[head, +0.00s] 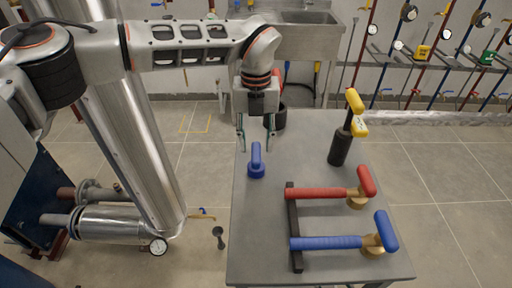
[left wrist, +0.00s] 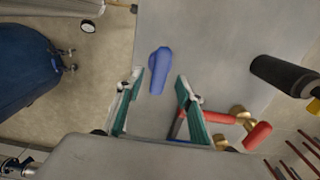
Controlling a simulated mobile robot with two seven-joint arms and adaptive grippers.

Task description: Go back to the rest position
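My left gripper (head: 256,132) hangs over the far left part of the grey table (head: 255,225), fingers pointing down. Its two fingers are apart with nothing between them; they also show in the left wrist view (left wrist: 155,100). A blue handle (head: 257,160) stands on the table just below and in front of the fingers, apart from them. It also shows in the left wrist view (left wrist: 159,70). My right gripper is in neither view.
A red-handled valve (head: 320,194) and a blue-handled valve (head: 330,243) lie on a dark bar (head: 293,225) on the table. A black cylinder (head: 340,148) with yellow handles stands at the right. A metal pipe (head: 130,140) rises left of the table.

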